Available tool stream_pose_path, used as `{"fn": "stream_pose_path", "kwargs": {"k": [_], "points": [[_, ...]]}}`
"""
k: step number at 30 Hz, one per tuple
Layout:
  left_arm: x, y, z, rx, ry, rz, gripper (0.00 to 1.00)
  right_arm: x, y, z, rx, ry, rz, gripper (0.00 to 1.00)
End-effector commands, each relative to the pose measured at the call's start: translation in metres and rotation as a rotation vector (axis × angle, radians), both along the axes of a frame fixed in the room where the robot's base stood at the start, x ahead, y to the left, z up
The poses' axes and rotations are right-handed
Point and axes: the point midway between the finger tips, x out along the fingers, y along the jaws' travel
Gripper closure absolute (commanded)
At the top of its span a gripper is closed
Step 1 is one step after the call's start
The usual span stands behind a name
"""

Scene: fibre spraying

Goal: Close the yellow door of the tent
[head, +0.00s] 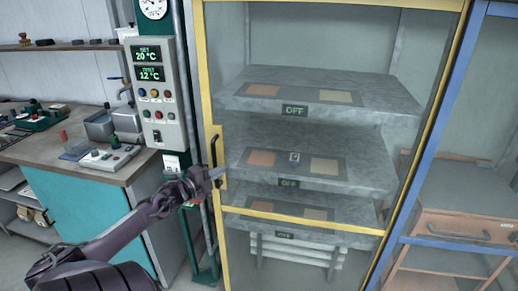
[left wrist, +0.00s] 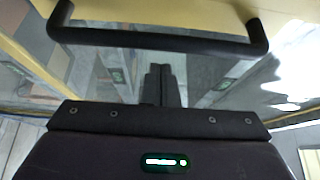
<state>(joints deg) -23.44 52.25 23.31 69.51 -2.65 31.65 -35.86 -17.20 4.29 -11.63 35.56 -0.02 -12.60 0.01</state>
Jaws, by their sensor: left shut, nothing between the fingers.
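The tent's yellow-framed door (head: 302,219) has a clear panel and spans the middle of the head view. It looks flush or nearly flush with the tent front; I cannot tell if a gap is left. Its black handle (head: 214,152) is on the left upright. My left gripper (head: 217,174) is shut and empty, with its tips beside the lower part of the handle. In the left wrist view the handle (left wrist: 160,43) crosses the top as a dark bar, and the shut fingers (left wrist: 158,72) point toward the panel, not gripping the bar. My right gripper is out of view.
Grey shelves (head: 320,92) with OFF labels show through the panel. A control box (head: 158,92) stands left of the door. A workbench (head: 84,168) with tools is further left. A blue frame (head: 428,150) and wooden drawers (head: 463,225) are at the right.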

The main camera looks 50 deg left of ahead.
Motion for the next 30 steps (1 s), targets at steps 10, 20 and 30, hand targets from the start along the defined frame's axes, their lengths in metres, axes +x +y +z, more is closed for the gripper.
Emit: {"fn": "stream_pose_path", "kwargs": {"k": [10,20,30], "points": [[-0.036,-0.007,-0.003,-0.002,0.005,-0.003,1.00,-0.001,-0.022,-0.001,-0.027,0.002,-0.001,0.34],[-0.085,-0.010,-0.002,-0.002,0.002,-0.003,1.00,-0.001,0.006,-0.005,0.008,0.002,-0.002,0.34],[-0.094,-0.011,0.000,-0.001,-0.001,-0.005,1.00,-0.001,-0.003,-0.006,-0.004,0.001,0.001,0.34]]}}
